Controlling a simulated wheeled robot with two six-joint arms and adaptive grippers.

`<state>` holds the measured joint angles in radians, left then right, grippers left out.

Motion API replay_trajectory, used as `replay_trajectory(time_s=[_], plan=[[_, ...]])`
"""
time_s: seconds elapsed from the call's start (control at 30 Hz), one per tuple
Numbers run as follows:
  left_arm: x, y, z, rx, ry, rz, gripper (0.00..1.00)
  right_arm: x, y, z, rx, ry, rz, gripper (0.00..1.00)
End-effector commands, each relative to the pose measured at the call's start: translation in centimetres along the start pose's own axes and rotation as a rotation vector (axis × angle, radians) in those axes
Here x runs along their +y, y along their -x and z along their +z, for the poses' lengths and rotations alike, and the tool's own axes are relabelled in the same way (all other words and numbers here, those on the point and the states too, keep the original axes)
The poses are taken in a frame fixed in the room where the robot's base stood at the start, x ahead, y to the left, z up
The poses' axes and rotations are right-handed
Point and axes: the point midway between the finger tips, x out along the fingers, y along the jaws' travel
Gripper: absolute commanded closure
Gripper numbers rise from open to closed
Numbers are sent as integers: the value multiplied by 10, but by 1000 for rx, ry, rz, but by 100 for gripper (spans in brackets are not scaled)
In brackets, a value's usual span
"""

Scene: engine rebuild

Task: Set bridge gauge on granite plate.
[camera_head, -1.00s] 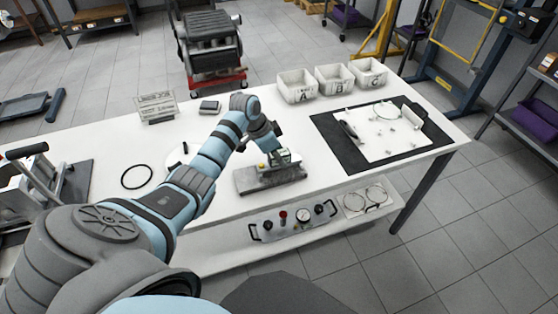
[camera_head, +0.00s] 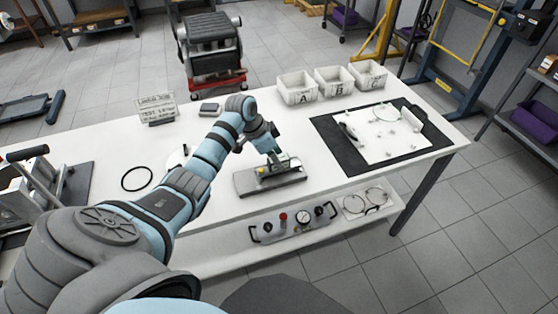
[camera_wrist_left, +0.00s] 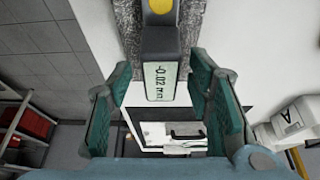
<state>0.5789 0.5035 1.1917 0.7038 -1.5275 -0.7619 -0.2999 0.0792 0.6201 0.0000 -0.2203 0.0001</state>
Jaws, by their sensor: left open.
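The bridge gauge (camera_head: 267,172), with a yellow button at one end, is on the grey granite plate (camera_head: 250,187) at the table's front middle. In the left wrist view the gauge (camera_wrist_left: 160,50) shows a small display with a minus reading, over the speckled granite (camera_wrist_left: 122,22). My left gripper (camera_head: 279,160) is over the gauge's right part. Its green-padded fingers (camera_wrist_left: 160,82) are open on both sides of the display end, with gaps between pads and gauge. The gauge's underside is hidden. My right gripper is not in view.
Labelled bins A (camera_head: 297,89), B (camera_head: 334,81) and C (camera_head: 369,75) stand at the back right. A black mat (camera_head: 335,150) with a white tray lies right of the plate. A black ring (camera_head: 137,178) lies on the left. White table is clear around the plate.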

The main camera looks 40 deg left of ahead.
Motion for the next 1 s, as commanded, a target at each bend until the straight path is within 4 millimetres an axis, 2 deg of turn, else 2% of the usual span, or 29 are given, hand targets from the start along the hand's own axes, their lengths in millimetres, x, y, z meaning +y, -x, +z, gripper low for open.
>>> replay_trajectory(time_s=[0.03, 0.2, 0.3, 0.4, 1.0], plan=[[-1, 17, -1, -1, -3, -4, 54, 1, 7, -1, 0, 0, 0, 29], [-1, 66, -1, 0, -2, -4, 54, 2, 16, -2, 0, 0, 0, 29], [-1, 86, -1, 0, -2, -3, 54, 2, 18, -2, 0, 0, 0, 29], [0, 98, -1, 0, -1, -1, 54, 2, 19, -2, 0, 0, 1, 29], [3, 96, 1, -7, -1, 0, 54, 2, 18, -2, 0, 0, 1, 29]])
